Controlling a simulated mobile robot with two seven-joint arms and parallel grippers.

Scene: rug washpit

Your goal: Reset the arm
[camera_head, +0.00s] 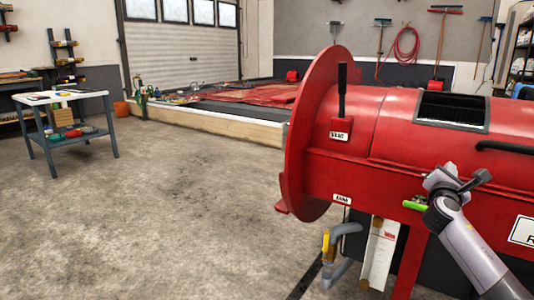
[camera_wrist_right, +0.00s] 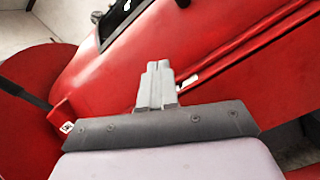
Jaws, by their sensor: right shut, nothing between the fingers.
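My right arm comes in from the lower right in the head view. Its gripper (camera_head: 460,178) is in front of the side of a large red drum machine (camera_head: 395,130). In the right wrist view the two grey fingers of this gripper (camera_wrist_right: 157,78) are together with nothing between them. The red body of the machine (camera_wrist_right: 200,45) fills most of the view behind them. Whether the fingers touch the machine cannot be told. My left gripper is not in view.
The machine has a black upright lever (camera_head: 342,92), an open hatch (camera_head: 452,110) and a green handle (camera_head: 415,205) beside my right gripper. A yellow-handled pipe (camera_head: 326,243) is below. A low-walled pit (camera_head: 215,122) and a small table (camera_head: 62,96) stand farther back. The floor at left is clear.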

